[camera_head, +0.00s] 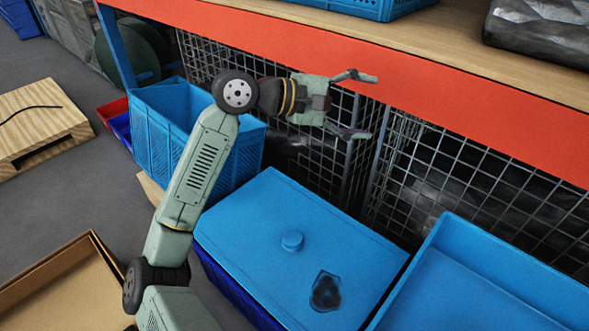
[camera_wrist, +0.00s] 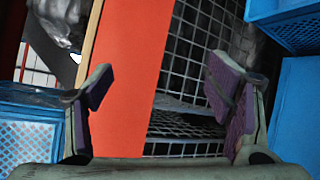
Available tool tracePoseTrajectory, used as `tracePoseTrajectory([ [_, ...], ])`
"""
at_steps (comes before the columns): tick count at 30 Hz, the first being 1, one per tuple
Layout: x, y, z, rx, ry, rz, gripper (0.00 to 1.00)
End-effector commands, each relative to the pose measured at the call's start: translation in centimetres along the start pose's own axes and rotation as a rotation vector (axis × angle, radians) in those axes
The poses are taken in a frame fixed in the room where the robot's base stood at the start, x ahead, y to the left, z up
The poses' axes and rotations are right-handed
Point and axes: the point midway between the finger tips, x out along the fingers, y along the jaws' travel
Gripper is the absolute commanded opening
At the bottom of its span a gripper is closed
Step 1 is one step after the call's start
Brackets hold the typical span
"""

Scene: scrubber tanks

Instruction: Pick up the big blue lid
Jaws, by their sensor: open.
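The big blue lid (camera_head: 302,243) lies flat on a dark blue bin (camera_head: 232,287) in the lower middle of the head view. My gripper (camera_head: 363,105) is open and empty, above and behind the lid, in front of the wire mesh and near the orange shelf beam. In the wrist view its two fingers (camera_wrist: 165,100) are spread wide with nothing between them. I cannot make out the lid for certain in the wrist view.
An orange shelf beam (camera_head: 440,85) runs close by my gripper, with wire mesh (camera_head: 470,190) behind. A blue crate (camera_head: 170,125) stands left of the lid and an open blue container (camera_head: 480,285) right. A cardboard box (camera_head: 65,290) and wooden pallet (camera_head: 40,125) are at left.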

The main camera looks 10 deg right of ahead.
Motion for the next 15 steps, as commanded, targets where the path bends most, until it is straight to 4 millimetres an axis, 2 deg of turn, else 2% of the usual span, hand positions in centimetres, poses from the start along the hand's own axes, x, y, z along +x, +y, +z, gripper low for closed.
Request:
tracePoseTrajectory([
  [1,2.6,-5.3,-3.4,0.078,0.059,-0.16,0.74],
  [2,3.6,-8.1,-5.3,0.131,0.091,-0.259,0.74],
  [3,4.4,-11.8,-7.7,0.198,0.124,-0.393,0.74],
  [6,4.4,-20.2,-13.0,0.341,0.169,-0.718,0.74],
  [9,2.5,-26.4,-16.8,0.441,0.172,-0.994,0.74],
  [10,1.8,-27.7,-17.6,0.462,0.169,-1.063,0.74],
  [12,0.4,-30.1,-19.1,0.496,0.156,-1.19,0.74],
  [15,-1.0,-31.9,-20.2,0.522,0.141,-1.294,0.74],
])
